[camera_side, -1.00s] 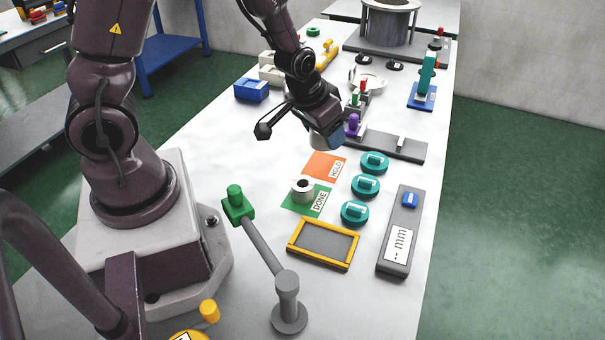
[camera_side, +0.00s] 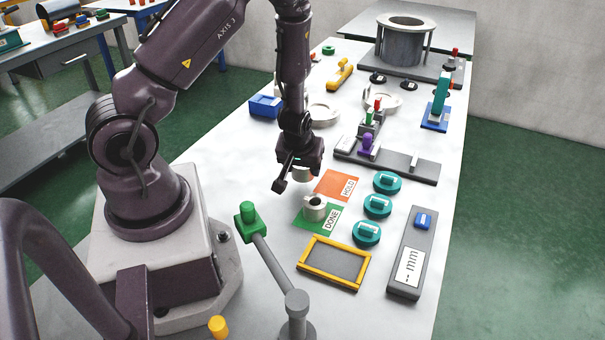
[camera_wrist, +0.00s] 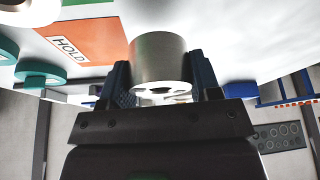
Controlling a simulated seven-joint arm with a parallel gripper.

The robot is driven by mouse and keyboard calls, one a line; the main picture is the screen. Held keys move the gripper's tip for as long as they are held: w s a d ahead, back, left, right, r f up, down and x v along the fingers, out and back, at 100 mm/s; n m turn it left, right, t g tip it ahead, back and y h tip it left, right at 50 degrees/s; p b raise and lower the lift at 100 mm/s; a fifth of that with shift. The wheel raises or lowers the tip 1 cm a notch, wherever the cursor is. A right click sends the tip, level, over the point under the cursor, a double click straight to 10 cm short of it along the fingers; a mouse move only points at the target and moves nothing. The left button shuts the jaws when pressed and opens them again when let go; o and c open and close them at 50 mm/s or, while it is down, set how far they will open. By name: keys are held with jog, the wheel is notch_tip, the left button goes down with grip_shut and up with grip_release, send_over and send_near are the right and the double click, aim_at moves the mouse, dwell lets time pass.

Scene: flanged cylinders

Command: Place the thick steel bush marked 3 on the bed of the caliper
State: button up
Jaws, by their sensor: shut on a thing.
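My gripper (camera_side: 302,166) points down just left of the orange HOLD card (camera_side: 338,185) and is shut on a steel bush. The held bush (camera_wrist: 160,60) fills the space between the blue-padded fingers in the wrist view. It is a thick pale grey cylinder, partly hidden by the gripper in the side view; no number shows on it. A grey gauge bed (camera_side: 412,168), which looks like the caliper, lies behind and right, with a purple knob (camera_side: 367,144) and small upright blocks.
Another steel bush (camera_side: 314,208) stands on the green DONE card (camera_side: 331,224). Several teal knobbed discs (camera_side: 377,206) line up right of the cards. A yellow-framed tray (camera_side: 334,262) and a grey mm display (camera_side: 409,264) are in front.

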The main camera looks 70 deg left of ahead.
jog(key=shift+f, duration=1.15)
jog(key=o, duration=1.1)
jog(key=shift+f, duration=0.1)
